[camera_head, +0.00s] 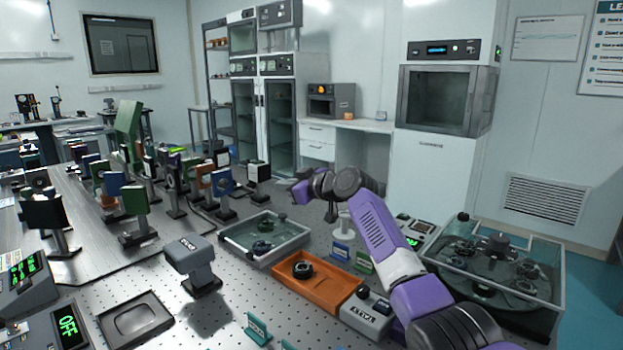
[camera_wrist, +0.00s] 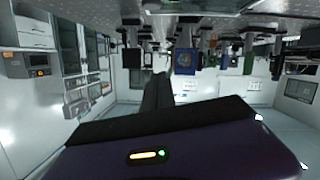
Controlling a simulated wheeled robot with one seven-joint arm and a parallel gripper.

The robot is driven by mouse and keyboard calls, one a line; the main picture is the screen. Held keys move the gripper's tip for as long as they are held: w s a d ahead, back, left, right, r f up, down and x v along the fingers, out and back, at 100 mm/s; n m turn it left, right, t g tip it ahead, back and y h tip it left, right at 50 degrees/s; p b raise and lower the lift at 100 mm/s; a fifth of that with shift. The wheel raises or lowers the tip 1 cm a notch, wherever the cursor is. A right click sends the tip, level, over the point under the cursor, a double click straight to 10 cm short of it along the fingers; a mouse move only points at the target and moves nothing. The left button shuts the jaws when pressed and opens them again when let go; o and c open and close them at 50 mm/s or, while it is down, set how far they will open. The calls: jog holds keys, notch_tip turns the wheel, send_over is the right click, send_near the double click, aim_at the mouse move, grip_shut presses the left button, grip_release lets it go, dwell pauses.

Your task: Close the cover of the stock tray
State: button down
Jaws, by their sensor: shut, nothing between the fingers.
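My gripper (camera_head: 300,190) is raised above the table at the end of my purple and white arm; the wrist view shows its dark fingers (camera_wrist: 158,92) together, with nothing between them. A pale-walled grey tray (camera_head: 268,257) lies below and left of the gripper, with dark round parts inside. A clear-walled case (camera_head: 548,300) with several dark mounts inside stands at the right, beyond my arm. I cannot tell for certain which of these is the stock tray, or how its cover stands. My gripper touches neither.
An orange tray (camera_head: 325,290) with a dark ring lies in front of the grey tray. A labelled grey box (camera_head: 367,312) adjoins it. A grey post-mounted device (camera_head: 190,255) and a dark shallow tray (camera_head: 135,320) are at left. Several upright optic mounts (camera_head: 222,182) stand behind.

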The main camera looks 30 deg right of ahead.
jog(key=p+v, duration=0.4)
jog(key=v, duration=0.5)
jog(key=shift+f, duration=0.15)
